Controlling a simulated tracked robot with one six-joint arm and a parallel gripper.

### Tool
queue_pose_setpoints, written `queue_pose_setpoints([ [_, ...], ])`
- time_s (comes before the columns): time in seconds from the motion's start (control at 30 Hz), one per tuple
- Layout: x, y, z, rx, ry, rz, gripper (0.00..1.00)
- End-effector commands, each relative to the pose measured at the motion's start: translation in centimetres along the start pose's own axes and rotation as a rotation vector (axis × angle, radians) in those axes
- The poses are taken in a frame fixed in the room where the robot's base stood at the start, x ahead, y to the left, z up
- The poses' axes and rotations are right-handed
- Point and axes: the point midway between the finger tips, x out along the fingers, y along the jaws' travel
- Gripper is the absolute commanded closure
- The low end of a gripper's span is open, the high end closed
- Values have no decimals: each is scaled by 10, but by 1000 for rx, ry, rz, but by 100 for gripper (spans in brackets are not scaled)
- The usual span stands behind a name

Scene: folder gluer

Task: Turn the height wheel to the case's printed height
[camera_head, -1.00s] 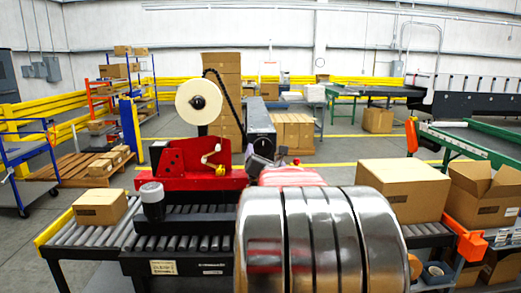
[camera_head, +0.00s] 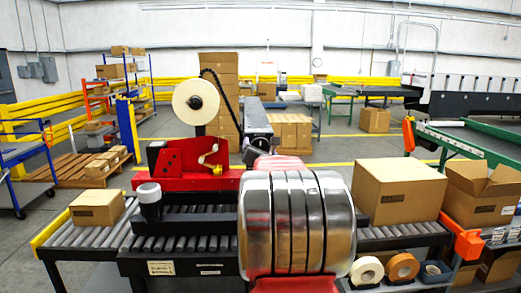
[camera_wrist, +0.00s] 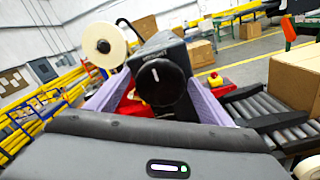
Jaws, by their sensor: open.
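In the wrist view, the height wheel (camera_wrist: 160,88) is a round black knob with a white mark near its top, on a dark housing with small lettering that I cannot read. My gripper (camera_wrist: 158,70) is open, with one grey-purple finger on each side of the wheel. I cannot tell whether the fingers touch it. In the head view my arm hides the wheel. A closed brown case (camera_head: 97,208) sits on the left rollers and a larger one (camera_head: 398,192) on the right. Their print is too small to read.
The red machine (camera_head: 190,158) with a white tape roll (camera_head: 196,102) stands left of my arm. An open carton (camera_head: 482,190) stands at the far right. Tape rolls (camera_head: 402,267) lie on a low front shelf. A dark upright column (camera_head: 257,122) rises behind my arm.

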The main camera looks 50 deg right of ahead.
Motion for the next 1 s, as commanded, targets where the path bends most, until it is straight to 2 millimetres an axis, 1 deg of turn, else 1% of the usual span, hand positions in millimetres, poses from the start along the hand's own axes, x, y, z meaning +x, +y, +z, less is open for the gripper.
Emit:
queue_pose_setpoints([
  [0.07, 0, 0, 0, 0, 0, 0, 27],
  [0.63, 0, 0, 0, 0, 0, 0, 67],
  [0.67, 2, -2, 1, 1, -1, 0, 67],
  [1.0, 0, 0, 0, 43, -2, 0, 67],
])
